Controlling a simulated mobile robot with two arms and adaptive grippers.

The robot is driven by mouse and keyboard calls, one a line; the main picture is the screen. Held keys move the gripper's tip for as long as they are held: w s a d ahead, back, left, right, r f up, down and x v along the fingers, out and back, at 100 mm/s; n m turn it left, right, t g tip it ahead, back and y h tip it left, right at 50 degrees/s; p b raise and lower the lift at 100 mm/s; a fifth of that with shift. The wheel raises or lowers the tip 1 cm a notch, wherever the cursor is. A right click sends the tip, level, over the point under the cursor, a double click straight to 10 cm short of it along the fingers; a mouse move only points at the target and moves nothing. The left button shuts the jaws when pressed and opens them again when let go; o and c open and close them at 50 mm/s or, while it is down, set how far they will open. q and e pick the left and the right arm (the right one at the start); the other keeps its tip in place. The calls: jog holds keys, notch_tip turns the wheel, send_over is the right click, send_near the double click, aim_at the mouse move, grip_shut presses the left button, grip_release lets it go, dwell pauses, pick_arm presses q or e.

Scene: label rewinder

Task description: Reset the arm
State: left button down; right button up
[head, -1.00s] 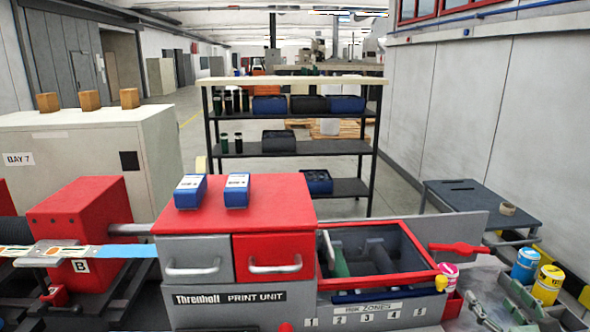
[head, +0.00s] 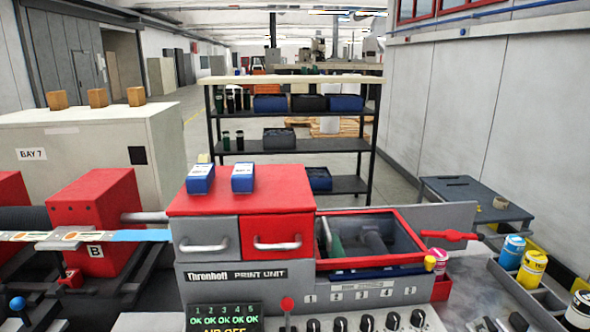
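Neither of my grippers is in view in the head view. A red arm-like handle (head: 452,236) lies roughly level at the right of the print unit (head: 250,275), beside its open red-framed bay (head: 370,240). I cannot tell whether this is the arm the task names. A red ball knob (head: 287,303) stands on a thin stem at the front of the machine. A blue ball knob (head: 17,304) shows at the far left. A small screen (head: 224,317) reads OK under several numbers; its lower line is cut off.
Two blue boxes (head: 243,177) stand on the red cabinet top. Several black knobs (head: 367,322) line the front panel. Ink bottles (head: 533,266) stand in a tray at the right. A dark side table (head: 465,189) and a shelf rack (head: 290,147) stand behind.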

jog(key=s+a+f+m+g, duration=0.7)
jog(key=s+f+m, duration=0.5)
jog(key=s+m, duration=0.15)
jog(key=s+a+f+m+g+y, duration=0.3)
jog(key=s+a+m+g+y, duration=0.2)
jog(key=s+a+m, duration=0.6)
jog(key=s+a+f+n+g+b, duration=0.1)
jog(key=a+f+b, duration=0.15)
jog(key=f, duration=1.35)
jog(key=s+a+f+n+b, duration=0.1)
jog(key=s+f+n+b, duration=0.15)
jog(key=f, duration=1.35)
pick_arm(q)
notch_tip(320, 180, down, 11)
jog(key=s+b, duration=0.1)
jog(key=b, duration=0.4)
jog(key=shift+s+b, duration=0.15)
jog(key=shift+b, duration=0.25)
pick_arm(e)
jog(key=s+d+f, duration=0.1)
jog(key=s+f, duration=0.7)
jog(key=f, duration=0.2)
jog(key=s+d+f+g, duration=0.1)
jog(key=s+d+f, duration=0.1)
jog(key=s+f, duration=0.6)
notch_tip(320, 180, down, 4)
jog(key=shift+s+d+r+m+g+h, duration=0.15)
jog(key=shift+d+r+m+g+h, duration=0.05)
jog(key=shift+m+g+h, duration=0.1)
